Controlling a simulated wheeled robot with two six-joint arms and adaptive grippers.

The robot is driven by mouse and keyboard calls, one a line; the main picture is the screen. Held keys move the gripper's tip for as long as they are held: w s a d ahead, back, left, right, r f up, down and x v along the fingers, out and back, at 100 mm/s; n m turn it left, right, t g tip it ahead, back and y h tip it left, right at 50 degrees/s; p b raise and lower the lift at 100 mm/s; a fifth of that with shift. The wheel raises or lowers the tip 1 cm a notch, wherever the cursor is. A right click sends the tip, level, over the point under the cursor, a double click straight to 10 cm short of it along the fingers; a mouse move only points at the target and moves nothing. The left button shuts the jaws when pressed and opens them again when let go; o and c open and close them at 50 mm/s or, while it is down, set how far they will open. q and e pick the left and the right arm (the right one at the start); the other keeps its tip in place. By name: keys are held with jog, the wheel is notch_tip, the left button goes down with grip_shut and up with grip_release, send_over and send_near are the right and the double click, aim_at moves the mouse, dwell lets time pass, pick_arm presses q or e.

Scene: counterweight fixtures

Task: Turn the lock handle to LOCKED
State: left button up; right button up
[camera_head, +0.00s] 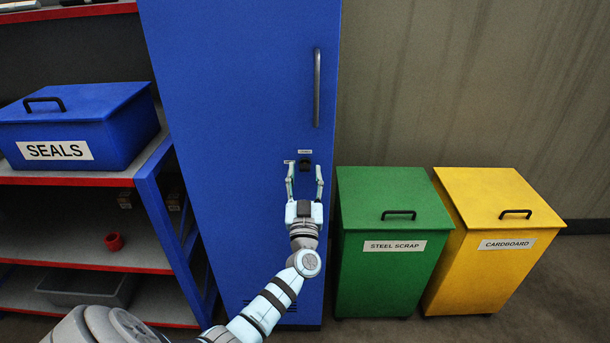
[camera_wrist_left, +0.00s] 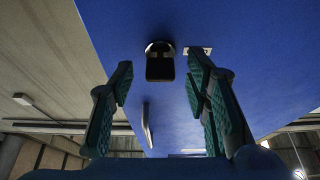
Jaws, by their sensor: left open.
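The lock handle (camera_head: 305,163) is a small dark piece on the front of the tall blue cabinet (camera_head: 240,90). Small labels sit above it (camera_head: 305,151) and to its left (camera_head: 289,161), too small to read. My left gripper (camera_head: 305,172) is open in front of the cabinet, one finger on either side of the handle. In the left wrist view the dark handle (camera_wrist_left: 160,66) shows between the two green-padded fingers, with gaps on both sides and nothing gripped. I cannot tell how near the fingertips are to the door. My right gripper is out of view.
A long vertical door handle (camera_head: 317,88) is above the lock. A green STEEL SCRAP bin (camera_head: 385,275) and a yellow CARDBOARD bin (camera_head: 490,270) stand right of the cabinet. Shelving with a blue SEALS box (camera_head: 110,140) and a red cup (camera_head: 114,242) stands left.

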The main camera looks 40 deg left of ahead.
pick_arm(q)
jog(key=shift+w+a+r, duration=0.25)
jog(key=shift+w, duration=0.05)
grip_shut()
